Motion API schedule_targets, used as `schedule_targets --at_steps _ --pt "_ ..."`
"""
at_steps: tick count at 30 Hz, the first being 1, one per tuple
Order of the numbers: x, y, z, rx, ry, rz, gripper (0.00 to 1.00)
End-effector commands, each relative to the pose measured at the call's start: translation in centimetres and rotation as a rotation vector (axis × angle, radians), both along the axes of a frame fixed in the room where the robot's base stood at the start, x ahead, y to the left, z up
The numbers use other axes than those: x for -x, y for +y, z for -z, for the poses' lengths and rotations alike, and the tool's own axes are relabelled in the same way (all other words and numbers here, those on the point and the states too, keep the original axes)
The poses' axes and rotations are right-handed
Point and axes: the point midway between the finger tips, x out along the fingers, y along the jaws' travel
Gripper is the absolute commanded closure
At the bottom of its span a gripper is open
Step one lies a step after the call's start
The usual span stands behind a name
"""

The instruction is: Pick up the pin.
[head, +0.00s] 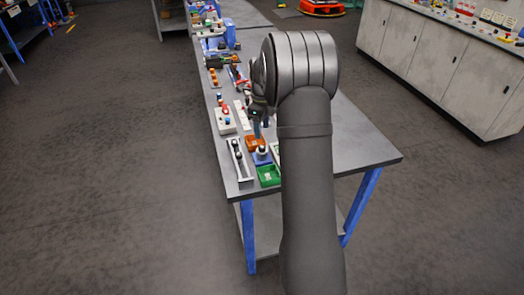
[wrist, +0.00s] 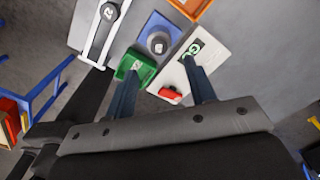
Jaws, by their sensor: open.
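I cannot tell for sure which thing is the pin. A grey round peg (wrist: 158,43) stands upright in a blue block (wrist: 147,31) in the wrist view; in the head view it shows as a dark, light-banded peg (head: 262,150). A small pale marked piece (wrist: 136,65) lies in a green tray (wrist: 127,60). My gripper (wrist: 161,67) is open and empty. Its dark blue fingers reach over the tray and a white panel. In the head view my gripper (head: 261,128) hangs above the bench near the orange tray, partly hidden by my arm.
An orange tray (head: 256,143) and a slide fixture (head: 238,160) stand nearby on the grey bench (head: 355,140). Several small things line the bench's left side. Its right side is clear.

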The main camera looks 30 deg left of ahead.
Motion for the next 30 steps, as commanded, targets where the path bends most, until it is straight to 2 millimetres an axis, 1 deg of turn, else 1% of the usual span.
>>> schedule_targets --at_steps 1,3,8,11,15,18,21,27,28,30 --pt "0.0 0.0 0.9 0.001 0.002 0.0 0.5" --pt "0.0 0.0 1.8 0.001 0.001 0.0 0.5" --pt "0.0 0.0 2.8 0.0 0.0 -0.001 0.5" --pt "0.1 -0.1 3.7 0.001 0.002 -0.001 0.5" --pt "0.3 -0.2 6.0 0.001 0.002 -0.001 0.5" --pt "0.3 -0.2 7.2 0.0 0.001 -0.001 0.5" --pt "0.3 -0.2 7.8 0.0 0.001 -0.001 0.5" --pt "0.2 -0.2 7.8 0.0 0.0 -0.001 0.5" --pt "0.2 -0.2 7.8 0.0 0.0 -0.001 0.52" --pt "0.2 -0.2 7.8 0.0 -0.001 -0.001 0.65"
